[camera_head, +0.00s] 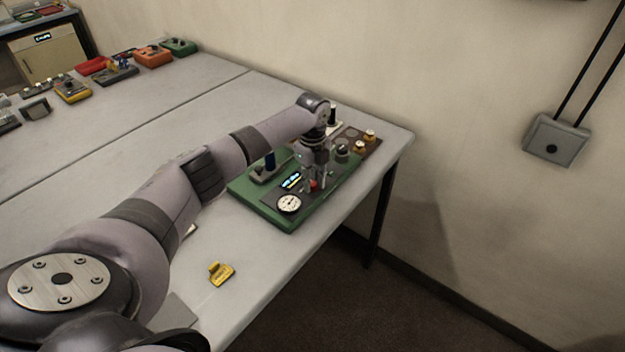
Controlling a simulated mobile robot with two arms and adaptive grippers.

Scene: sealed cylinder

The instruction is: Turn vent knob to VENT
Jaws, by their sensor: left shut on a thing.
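A green panel unit (247,200) lies on the table near its right edge. It carries a white round gauge (289,203), a small lit display (291,181) and a red knob (313,184). My left gripper (317,184) points straight down over the panel and is shut on the red knob. The fingers hide part of it, and I cannot read a VENT mark or which way the knob points. My right gripper is not in view.
A yellow tag (221,273) lies in front. Several coloured devices (152,56) stand at the far left. The middle table is clear.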

